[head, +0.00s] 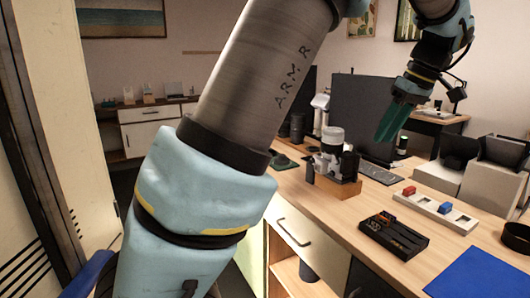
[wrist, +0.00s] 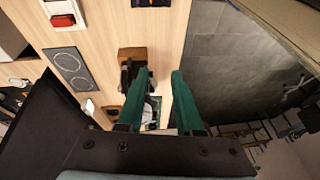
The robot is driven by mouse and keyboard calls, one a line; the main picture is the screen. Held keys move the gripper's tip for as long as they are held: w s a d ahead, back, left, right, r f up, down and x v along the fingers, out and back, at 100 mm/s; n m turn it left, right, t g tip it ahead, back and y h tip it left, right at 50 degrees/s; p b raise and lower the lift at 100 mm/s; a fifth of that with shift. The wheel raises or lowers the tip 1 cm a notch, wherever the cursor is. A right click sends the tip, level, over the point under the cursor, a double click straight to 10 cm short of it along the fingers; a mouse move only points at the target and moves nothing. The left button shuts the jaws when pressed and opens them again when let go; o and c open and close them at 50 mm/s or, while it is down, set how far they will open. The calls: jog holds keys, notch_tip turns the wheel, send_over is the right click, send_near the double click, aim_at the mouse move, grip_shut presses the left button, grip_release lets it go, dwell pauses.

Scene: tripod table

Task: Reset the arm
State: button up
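My gripper (head: 386,138) hangs in the upper right of the head view, above the wooden desk (head: 325,200), with its green fingers pointing down. In the wrist view my gripper (wrist: 160,72) shows a gap between its two green fingertips, so it is open. Nothing is held between the fingers. Through the gap the desk and a device lie well below. My large arm links cover the left and centre of the head view and hide part of the room.
On the desk stand a white-and-black device (head: 331,150) on a wooden block, a black tray (head: 393,236), a white holder (head: 425,208) with red and blue pieces, a blue mat (head: 482,276) and grey boxes (head: 488,185). A dark monitor (head: 352,105) stands behind. The air around my gripper looks clear.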

jog(key=w+a+f+m+g+h, duration=0.1)
jog(key=a+f, duration=0.2)
jog(key=a, duration=0.3)
jog(key=w+a+f+m+p, duration=0.1)
jog(key=a+f, duration=0.1)
jog(key=a, duration=0.4)
jog(key=w+a+f+m+g+h, duration=0.1)
jog(key=a+f, duration=0.2)
jog(key=a, duration=0.2)
jog(key=s+a+f+m, duration=0.1)
jog(key=s+a+f, duration=0.1)
jog(key=a, duration=0.3)
jog(key=s+a+f+m+h+p, duration=0.1)
jog(key=s+a+f, duration=0.2)
jog(key=a, duration=0.3)
jog(key=s+a+f+m, duration=0.1)
jog(key=s+a+f, duration=0.1)
jog(key=s+a, duration=0.3)
jog(key=shift+a+f+t+p, duration=0.15)
jog(key=shift+a+t+p, duration=0.25)
jog(key=shift+a, duration=0.35)
